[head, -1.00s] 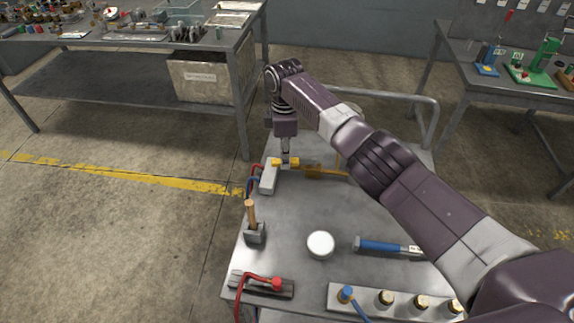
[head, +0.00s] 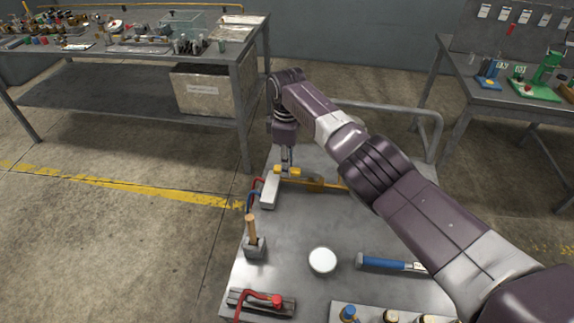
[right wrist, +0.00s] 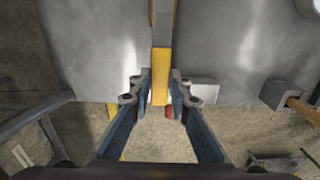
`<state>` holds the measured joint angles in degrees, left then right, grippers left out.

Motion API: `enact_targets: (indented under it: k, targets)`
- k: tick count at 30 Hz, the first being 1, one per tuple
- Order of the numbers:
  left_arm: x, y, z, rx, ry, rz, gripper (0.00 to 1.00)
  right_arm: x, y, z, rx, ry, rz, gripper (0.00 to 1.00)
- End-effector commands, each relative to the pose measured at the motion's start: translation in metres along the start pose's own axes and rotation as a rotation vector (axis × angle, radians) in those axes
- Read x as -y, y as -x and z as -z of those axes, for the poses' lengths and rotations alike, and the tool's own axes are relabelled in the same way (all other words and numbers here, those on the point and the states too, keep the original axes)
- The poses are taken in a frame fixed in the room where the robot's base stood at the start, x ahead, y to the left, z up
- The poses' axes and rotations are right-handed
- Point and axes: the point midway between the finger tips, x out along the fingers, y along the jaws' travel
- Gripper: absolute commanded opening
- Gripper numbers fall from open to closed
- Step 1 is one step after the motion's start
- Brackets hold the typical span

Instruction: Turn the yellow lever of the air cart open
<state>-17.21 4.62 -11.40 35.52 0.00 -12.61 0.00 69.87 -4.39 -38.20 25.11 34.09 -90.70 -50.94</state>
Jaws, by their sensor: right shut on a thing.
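The air cart (head: 300,225) is a grey metal table-top with a rail at its far end. Near its far left edge is a grey block (head: 269,190) with a yellow lever (head: 293,171) by its top. My right gripper (head: 288,165) points down at the lever, and my arm reaches over the cart from the right. In the right wrist view the yellow lever (right wrist: 161,68) runs between the two fingers of my right gripper (right wrist: 160,84), which are shut on it. The lever's exact angle is hard to tell in the head view. My left gripper is not in view.
On the cart are a wooden-handled tool in a holder (head: 252,237), a white round disc (head: 322,260), a blue-handled tool (head: 385,263) and a red hose fitting (head: 275,300). A workbench (head: 245,50) stands at the back left, another (head: 470,65) at the back right.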

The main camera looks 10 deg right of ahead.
Motion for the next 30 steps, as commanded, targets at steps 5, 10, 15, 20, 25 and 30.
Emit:
enact_targets:
  k: [5,10,15,20,25,30]
  targets:
    - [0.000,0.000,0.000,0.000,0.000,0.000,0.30,-0.003,0.003,0.000,-0.003,-0.004,-0.008,0.34]
    - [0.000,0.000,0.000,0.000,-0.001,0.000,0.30,-0.002,0.002,0.000,-0.002,-0.002,-0.005,0.35]
    - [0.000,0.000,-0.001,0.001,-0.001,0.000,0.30,-0.002,0.004,0.000,-0.003,-0.001,-0.005,0.35]
    - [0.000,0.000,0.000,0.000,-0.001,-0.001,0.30,-0.003,0.025,0.000,-0.004,-0.001,-0.008,0.35]
    - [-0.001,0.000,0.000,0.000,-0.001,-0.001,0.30,-0.003,0.062,0.001,-0.005,-0.001,-0.009,0.35]
    - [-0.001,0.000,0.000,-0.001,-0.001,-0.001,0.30,-0.002,0.096,0.000,-0.004,-0.002,-0.008,0.35]
